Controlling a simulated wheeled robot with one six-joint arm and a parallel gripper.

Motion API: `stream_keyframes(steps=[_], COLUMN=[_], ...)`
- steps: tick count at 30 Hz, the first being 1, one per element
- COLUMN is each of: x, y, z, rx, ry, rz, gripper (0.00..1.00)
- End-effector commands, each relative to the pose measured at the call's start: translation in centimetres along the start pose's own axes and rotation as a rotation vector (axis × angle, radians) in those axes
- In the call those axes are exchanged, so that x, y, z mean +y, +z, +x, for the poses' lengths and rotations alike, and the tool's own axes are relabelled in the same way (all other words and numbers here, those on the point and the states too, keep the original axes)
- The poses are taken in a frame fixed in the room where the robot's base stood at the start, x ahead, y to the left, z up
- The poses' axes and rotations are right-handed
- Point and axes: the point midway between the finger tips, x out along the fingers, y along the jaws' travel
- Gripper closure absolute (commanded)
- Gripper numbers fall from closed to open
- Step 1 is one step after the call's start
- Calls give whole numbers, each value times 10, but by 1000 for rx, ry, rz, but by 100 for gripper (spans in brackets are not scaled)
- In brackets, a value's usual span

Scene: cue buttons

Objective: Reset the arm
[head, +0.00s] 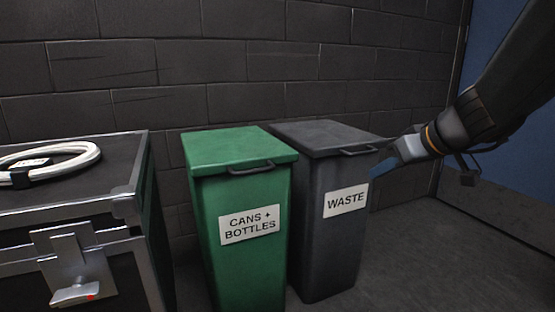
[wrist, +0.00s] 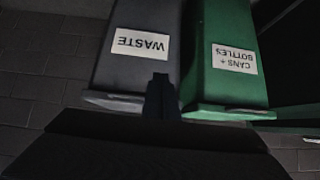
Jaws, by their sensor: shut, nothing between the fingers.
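My gripper (head: 382,167) is at the right in the head view, at the end of my arm. It is beside the upper right edge of the grey bin, near its lid handle; I cannot tell whether it touches. In the wrist view my gripper (wrist: 160,82) shows as a dark shape at the centre, its fingers together and empty. The wrist view is upside down and shows both bins in front of the fingers.
A grey bin (head: 322,225) labelled WASTE and a green bin (head: 250,270) labelled CANS + BOTTLES stand side by side, lids closed. A black metal-edged case (head: 110,180) with a coiled white cable (head: 85,160) is at the left. Floor at the right is clear.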

Motion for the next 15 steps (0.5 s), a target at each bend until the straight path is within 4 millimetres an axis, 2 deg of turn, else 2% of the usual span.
stream_keyframes(steps=[3, 7, 9, 15], x=[-60, -135, -173, -265], y=[-4, 4, 12, 43], z=[7, 10, 7, -14], rx=[-60, -164, -225, -406], ry=[-97, -205, -252, -333], rz=[-1, 8, 6, -11], gripper=[100, 100, 100, 100])
